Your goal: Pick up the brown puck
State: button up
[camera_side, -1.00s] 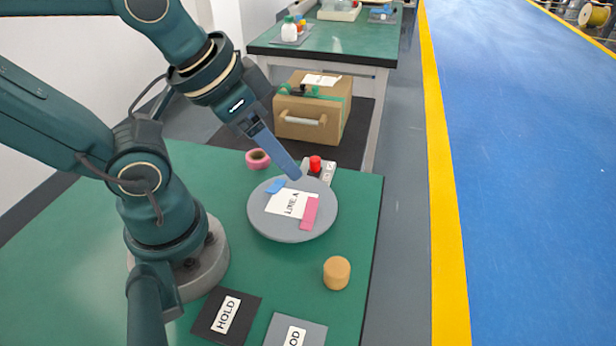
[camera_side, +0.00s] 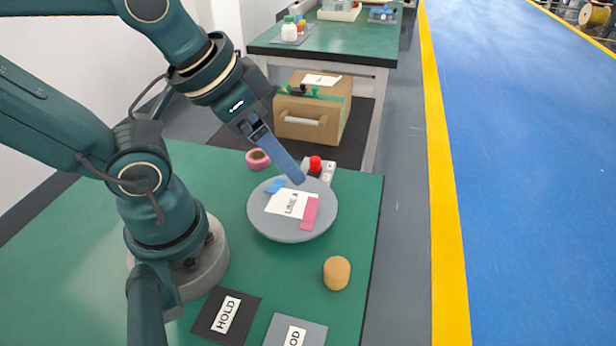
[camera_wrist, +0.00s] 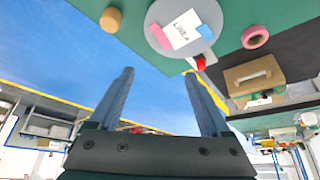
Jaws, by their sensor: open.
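The brown puck (camera_side: 337,273), a short light-brown cylinder, stands upright on the green table near its right edge in the side view. It also shows in the wrist view (camera_wrist: 111,19) at the top left. My gripper (camera_side: 297,181) is above the far part of the round grey plate, well apart from the puck. In the wrist view my gripper (camera_wrist: 158,88) has its two blue-grey fingers spread wide with nothing between them.
The grey plate (camera_side: 258,222) carries a "LINE A" label with pink and blue pieces. A red button box (camera_side: 316,164) and pink tape roll (camera_side: 257,159) sit behind it. "HOLD" mat (camera_side: 211,306) and a grey mat (camera_side: 283,327) lie in front. Table around the puck is clear.

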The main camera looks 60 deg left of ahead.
jog(key=m+g, duration=0.3)
jog(key=g, duration=0.1)
send_over(337, 267)
jog(key=w+a, duration=0.2)
notch_tip(337, 267, down, 7)
jog(key=f, duration=0.1)
jog(key=s+d+f+g, duration=0.1)
jog(key=shift+s+d+f+m+g, duration=0.3)
jog(key=shift+s+d+f+m, duration=0.05)
jog(key=shift+d+f+m, duration=0.05)
jog(key=shift+s+f, duration=0.2)
jog(key=shift+f, duration=2.4)
